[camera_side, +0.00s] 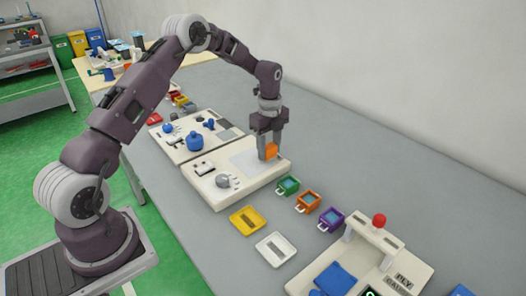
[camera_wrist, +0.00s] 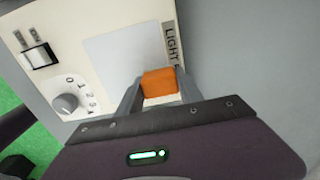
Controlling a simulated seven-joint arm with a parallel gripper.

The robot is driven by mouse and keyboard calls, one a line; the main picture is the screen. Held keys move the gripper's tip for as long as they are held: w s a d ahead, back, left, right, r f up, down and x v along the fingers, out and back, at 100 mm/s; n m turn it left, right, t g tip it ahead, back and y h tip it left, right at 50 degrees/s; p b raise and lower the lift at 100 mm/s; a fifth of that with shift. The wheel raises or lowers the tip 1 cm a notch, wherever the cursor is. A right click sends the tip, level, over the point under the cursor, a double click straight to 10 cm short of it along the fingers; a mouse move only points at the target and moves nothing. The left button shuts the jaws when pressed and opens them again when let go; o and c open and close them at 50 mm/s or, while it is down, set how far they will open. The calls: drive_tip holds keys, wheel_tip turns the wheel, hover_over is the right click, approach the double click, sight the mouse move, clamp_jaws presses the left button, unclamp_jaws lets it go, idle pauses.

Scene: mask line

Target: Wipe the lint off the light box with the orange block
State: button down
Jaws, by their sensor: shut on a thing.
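The light box is a cream panel with a pale grey-white square plate; it shows in the side view (camera_side: 222,190) and in the wrist view (camera_wrist: 125,52). The orange block (camera_side: 271,151) is between my gripper's fingers, over the plate's right part near the "LIGHT" label; it also shows in the wrist view (camera_wrist: 159,83). My gripper (camera_side: 268,150) points down and is shut on the block. I cannot tell whether the block touches the plate. I can make out no lint on the visible plate.
A dial (camera_wrist: 67,103) and a switch (camera_wrist: 39,55) sit on the panel's left part. Green (camera_side: 288,186), orange (camera_side: 308,202) and purple (camera_side: 331,220) cups stand beside the panel. Yellow (camera_side: 248,220) and white (camera_side: 275,249) trays lie in front. The grey table behind is clear.

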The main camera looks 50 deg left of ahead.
drive_tip(key=shift+s+r, duration=0.1)
drive_tip(key=shift+r, duration=3.95)
